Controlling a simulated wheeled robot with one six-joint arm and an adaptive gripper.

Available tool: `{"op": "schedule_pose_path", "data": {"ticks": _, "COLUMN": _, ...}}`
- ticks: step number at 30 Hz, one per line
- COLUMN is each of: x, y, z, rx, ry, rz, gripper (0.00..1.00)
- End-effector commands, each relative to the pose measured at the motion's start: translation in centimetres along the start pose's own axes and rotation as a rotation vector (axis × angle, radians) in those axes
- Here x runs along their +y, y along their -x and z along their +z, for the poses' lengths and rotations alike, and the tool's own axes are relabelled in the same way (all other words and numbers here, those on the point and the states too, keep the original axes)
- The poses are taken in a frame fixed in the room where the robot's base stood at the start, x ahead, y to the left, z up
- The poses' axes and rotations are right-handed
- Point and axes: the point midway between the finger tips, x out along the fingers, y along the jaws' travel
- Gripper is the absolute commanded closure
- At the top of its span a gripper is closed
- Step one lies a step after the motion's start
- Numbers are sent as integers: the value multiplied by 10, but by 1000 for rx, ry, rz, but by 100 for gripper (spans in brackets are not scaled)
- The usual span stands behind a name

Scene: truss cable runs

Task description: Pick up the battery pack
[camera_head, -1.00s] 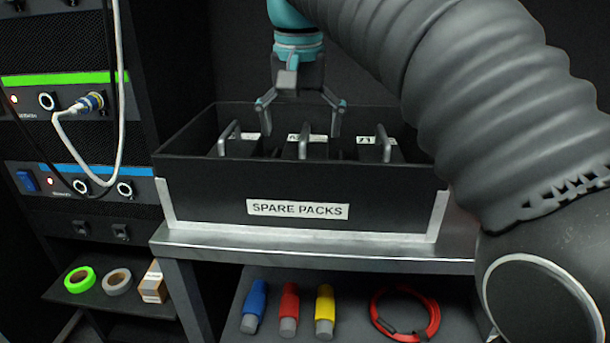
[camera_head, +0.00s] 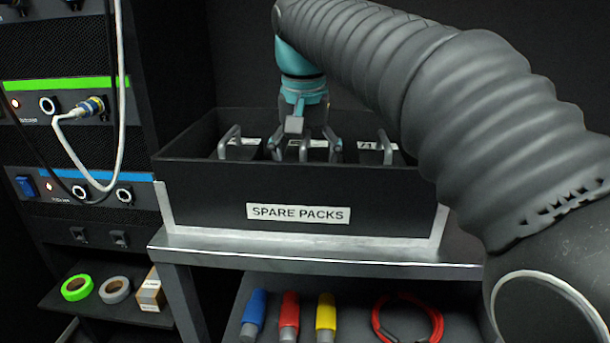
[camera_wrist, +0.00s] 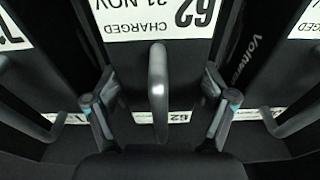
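Three dark battery packs with grey handles and white labels stand in a black bin (camera_head: 190,190) marked SPARE PACKS. In the head view the left pack (camera_head: 240,152) and the right pack (camera_head: 378,156) flank the middle one. The middle pack (camera_wrist: 125,50) shows a label reading "62", "CHARGED" and "21 NOV" in the wrist view. My gripper (camera_head: 306,155) is down at the middle pack's handle (camera_wrist: 158,90). In the wrist view its fingers are open, one on each side of the handle and apart from it. The packs' lower parts are hidden in the bin.
The bin stands on a metal-edged shelf (camera_head: 310,250). Below lie blue, red and yellow connectors (camera_head: 289,315) and a red cable coil (camera_head: 408,315). At left is a rack with a white cable (camera_head: 121,100) and tape rolls (camera_head: 77,288).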

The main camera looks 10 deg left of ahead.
Motion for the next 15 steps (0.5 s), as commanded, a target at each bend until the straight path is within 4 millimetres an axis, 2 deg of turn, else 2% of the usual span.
{"op": "schedule_pose_path", "data": {"ticks": 1, "x": 0, "y": 0, "z": 0, "rx": -1, "ry": 0, "rz": 0, "gripper": 45}}
{"op": "schedule_pose_path", "data": {"ticks": 6, "x": 0, "y": 0, "z": 0, "rx": -1, "ry": 0, "rz": 0, "gripper": 86}}
{"op": "schedule_pose_path", "data": {"ticks": 15, "x": 0, "y": 4, "z": -1, "rx": 2, "ry": 0, "rz": -1, "gripper": 87}}
